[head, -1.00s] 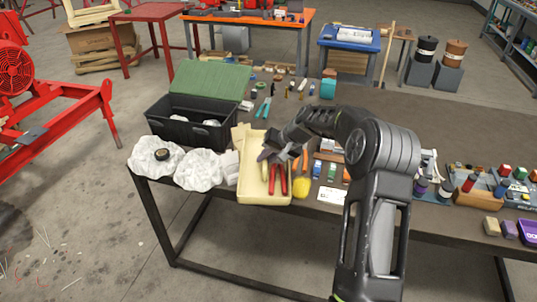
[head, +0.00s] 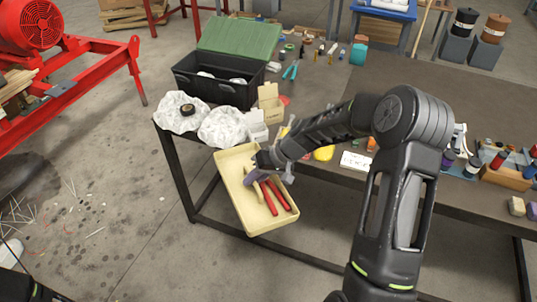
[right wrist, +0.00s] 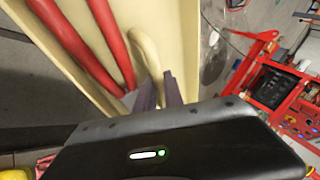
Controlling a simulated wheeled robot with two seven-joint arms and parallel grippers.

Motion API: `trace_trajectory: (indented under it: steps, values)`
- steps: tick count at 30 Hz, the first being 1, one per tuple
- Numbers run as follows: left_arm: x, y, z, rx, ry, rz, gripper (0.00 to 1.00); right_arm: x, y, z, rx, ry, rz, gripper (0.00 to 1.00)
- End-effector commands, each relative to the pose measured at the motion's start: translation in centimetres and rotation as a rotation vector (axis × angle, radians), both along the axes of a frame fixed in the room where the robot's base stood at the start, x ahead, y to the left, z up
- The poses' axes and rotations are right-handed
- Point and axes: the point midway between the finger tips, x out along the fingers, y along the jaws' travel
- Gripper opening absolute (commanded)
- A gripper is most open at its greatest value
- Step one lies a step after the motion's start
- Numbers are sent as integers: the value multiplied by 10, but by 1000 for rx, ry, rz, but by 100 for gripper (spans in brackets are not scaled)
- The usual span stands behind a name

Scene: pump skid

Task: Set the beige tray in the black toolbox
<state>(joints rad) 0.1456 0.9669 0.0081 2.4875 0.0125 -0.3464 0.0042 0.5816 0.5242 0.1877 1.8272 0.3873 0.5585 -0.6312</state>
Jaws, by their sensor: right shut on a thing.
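The beige tray (head: 232,160) hangs in front of the table's front edge, above the floor. Red-handled tools (head: 280,195) lie in it. My right gripper (head: 260,176) is over the tray; in the right wrist view its fingers (right wrist: 160,93) are shut around a curved beige bar inside the tray, apparently its handle. The tray wall shows there too (right wrist: 185,35). The black toolbox (head: 195,82) stands open on the table at the back left, its green lid tilted back. White items show inside it; its floor is partly hidden. My left gripper is not in view.
Two crumpled white bundles (head: 222,126) lie between the toolbox and the table's front edge, a black roll on one. A small beige box (head: 270,103) and white blocks (head: 255,125) stand right of them. Pliers and small parts lie behind.

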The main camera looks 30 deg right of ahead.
Motion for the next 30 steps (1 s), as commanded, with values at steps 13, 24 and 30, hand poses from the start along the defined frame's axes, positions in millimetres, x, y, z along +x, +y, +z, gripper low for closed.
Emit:
trace_trajectory:
  steps: [13, 24, 30]
  values:
    - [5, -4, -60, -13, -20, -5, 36, -51, 68, -84, 10, -12, 224, 0]
    - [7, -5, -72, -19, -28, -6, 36, -60, 78, -101, 11, -16, 259, 0]
    - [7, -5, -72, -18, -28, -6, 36, -60, 77, -100, 11, -15, 259, 0]
